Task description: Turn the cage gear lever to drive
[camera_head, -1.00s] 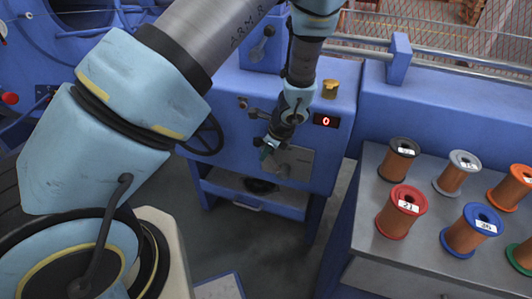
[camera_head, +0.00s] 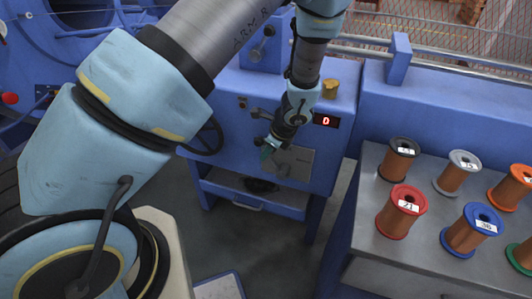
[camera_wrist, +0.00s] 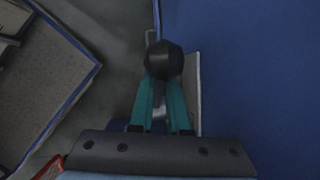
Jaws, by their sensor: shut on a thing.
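The cage gear lever shows in the wrist view as a dark round knob (camera_wrist: 164,61) on a short shaft. My gripper (camera_wrist: 163,85) has its two teal fingers shut on the lever, just below the knob. In the head view my gripper (camera_head: 268,150) is at the front of the blue machine cabinet (camera_head: 225,115), by a grey plate (camera_head: 296,164). The lever's markings cannot be read, and the lever is mostly hidden by my gripper in the head view.
A red display (camera_head: 327,120) reads 0. A grey bench (camera_head: 375,160) with several wire spools stands at the right. A blue drawer or shelf (camera_head: 250,197) is below. Grey floor lies in front.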

